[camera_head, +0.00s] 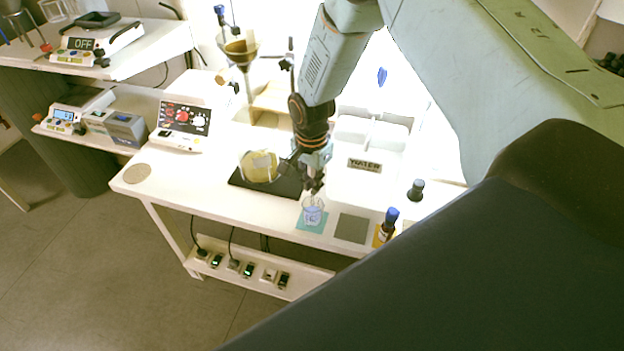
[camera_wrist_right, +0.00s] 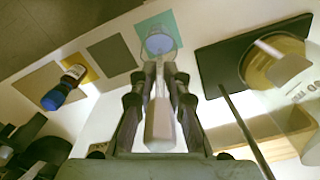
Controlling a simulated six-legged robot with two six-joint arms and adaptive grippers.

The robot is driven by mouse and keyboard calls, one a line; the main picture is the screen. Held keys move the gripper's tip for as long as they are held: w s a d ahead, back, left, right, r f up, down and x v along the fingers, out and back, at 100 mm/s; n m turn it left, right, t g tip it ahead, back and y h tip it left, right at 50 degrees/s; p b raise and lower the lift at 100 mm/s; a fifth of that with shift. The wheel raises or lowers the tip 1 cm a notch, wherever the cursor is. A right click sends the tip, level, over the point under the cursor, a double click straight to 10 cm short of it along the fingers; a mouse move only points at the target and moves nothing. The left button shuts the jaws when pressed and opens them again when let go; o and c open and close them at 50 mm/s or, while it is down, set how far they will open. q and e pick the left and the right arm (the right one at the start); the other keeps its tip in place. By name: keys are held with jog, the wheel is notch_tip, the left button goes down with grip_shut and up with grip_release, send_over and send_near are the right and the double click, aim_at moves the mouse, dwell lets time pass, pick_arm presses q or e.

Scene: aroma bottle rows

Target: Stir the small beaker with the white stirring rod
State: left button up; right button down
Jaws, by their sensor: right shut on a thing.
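The small beaker (camera_head: 313,216), clear with bluish contents, stands upright on a teal mat (camera_head: 304,227) near the table's front edge. It also shows at the top of the right wrist view (camera_wrist_right: 159,42), just beyond the fingertips. My right gripper (camera_head: 313,186) points down, above and close behind the beaker. In the wrist view its fingers (camera_wrist_right: 160,75) are closed around a pale, narrow piece, which I take for the white stirring rod (camera_wrist_right: 161,122). The rod's far end is hidden by the fingers, so I cannot tell whether it is inside the beaker. My left gripper is not in view.
A larger beaker with yellow contents (camera_head: 259,167) stands on a black plate (camera_head: 236,180) left of the gripper. Right of the small beaker are a grey mat (camera_head: 351,229) and a blue-capped brown bottle (camera_head: 387,226). The table's left front is mostly clear.

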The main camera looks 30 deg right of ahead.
aim_at(312, 205)
jog(key=shift+s+f+b, duration=0.1)
jog(key=shift+f+b, duration=0.2)
jog(key=shift+f, duration=0.3)
jog(key=shift+f+b, duration=0.4)
jog(key=shift+f, duration=0.4)
jog(key=shift+f+b, duration=0.6)
jog(key=shift+f, duration=0.35)
jog(key=shift+f+b, duration=0.4)
jog(key=shift+f, duration=0.35)
